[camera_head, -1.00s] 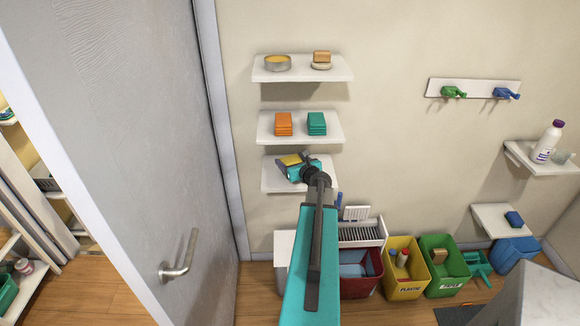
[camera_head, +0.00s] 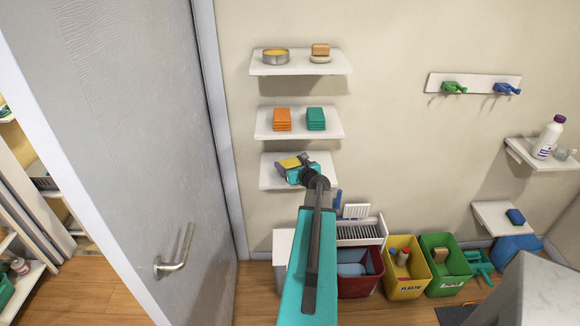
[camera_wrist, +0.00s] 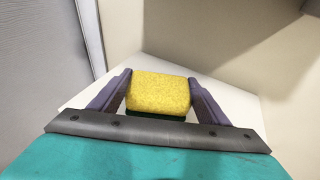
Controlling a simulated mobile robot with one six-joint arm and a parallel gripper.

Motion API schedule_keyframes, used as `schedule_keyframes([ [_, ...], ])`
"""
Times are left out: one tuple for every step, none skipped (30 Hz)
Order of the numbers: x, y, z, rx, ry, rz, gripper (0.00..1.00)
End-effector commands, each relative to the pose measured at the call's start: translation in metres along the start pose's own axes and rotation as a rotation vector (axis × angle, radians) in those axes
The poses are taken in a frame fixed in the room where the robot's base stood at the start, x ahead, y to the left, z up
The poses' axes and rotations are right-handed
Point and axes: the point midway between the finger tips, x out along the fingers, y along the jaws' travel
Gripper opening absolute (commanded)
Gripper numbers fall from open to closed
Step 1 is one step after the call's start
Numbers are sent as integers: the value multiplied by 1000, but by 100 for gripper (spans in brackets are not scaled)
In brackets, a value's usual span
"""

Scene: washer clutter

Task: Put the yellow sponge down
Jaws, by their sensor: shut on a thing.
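The yellow sponge (camera_wrist: 159,93) sits between the two fingers of my gripper (camera_wrist: 159,98) in the wrist view. It has a dark green underside. My gripper is shut on it, with a finger at each side. In the head view the sponge (camera_head: 290,162) shows as a small yellow patch at my gripper (camera_head: 285,168), over the lowest shelf (camera_head: 270,182) of the left stack. The white shelf (camera_wrist: 235,105) lies under the sponge in the wrist view. I cannot tell whether the sponge touches the shelf. My arm hides part of this shelf.
The middle shelf (camera_head: 298,132) just above holds an orange stack (camera_head: 282,119) and a teal stack (camera_head: 316,119). The top shelf (camera_head: 300,68) holds a round tin (camera_head: 276,56) and a soap dish. A grey door (camera_head: 165,130) stands to the left. Bins stand below right.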

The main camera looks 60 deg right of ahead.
Motion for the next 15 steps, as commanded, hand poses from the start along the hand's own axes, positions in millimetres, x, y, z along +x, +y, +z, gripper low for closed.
schedule_keyframes([
  [0,-1,0,0,0,-1,45],
  [0,-1,1,0,0,-1,45],
  [0,-1,1,0,0,-1,45],
  [0,-1,0,0,0,-1,45],
  [0,-1,0,0,0,-1,45],
  [0,-2,0,0,0,-2,45],
  [0,-2,0,1,0,-2,45],
  [0,-2,-1,1,0,-2,45],
  [0,-2,-2,1,0,-2,45],
  [0,-2,-3,1,0,-2,45],
  [0,-2,-3,1,0,-2,45],
  [1,-2,-4,1,0,-2,45],
  [0,-2,-3,1,0,-2,75],
  [0,-2,-3,1,0,-2,80],
  [0,-2,-3,1,0,-2,87],
])
